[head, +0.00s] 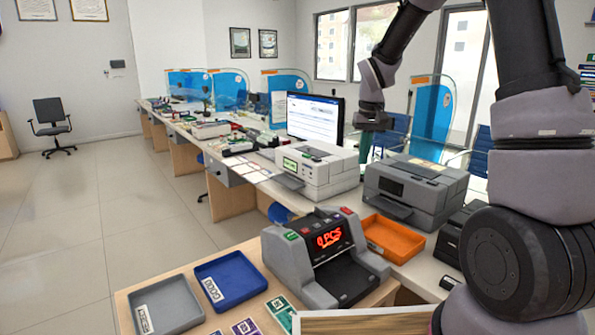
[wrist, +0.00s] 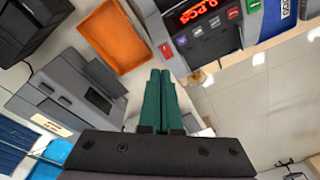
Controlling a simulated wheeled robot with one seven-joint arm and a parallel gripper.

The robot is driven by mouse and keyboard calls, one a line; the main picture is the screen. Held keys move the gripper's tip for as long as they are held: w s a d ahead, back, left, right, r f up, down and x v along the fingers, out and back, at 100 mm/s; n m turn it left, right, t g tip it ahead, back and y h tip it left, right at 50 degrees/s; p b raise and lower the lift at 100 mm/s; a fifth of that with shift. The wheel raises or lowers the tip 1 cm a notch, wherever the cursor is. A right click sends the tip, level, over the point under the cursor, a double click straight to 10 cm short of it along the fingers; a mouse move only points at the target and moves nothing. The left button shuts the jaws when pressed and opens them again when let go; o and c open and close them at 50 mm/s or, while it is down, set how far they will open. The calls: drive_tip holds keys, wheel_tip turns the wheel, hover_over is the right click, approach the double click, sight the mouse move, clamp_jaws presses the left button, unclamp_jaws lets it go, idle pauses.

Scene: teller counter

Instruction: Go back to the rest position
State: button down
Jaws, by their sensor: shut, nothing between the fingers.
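My gripper (head: 366,146) hangs in the air above the counter, near the monitor's right edge in the head view. In the wrist view its two green fingers (wrist: 160,100) lie side by side, shut and empty. My arm rises from the right of the head view and bends down to the gripper. The fingers touch nothing that I can see.
A banknote counter (head: 325,255) reading 0 PCS stands on the front counter. An orange tray (head: 393,238), blue tray (head: 230,280) and grey tray (head: 166,306) lie beside it. Two printers (head: 318,168) (head: 415,190) and a monitor (head: 314,118) stand behind.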

drive_tip(key=s+d+r+m+t, duration=0.2)
drive_tip(key=s+d+r+t, duration=0.1)
drive_tip(key=s+r, duration=1)
drive_tip(key=s+r+m+t+y, duration=0.1)
drive_tip(key=s+r, duration=0.4)
drive_tip(key=s, duration=0.8)
drive_tip(key=shift+d+m+t+y, duration=0.3)
drive_tip(key=shift+d+m+t, duration=0.25)
drive_tip(key=shift+t, duration=0.35)
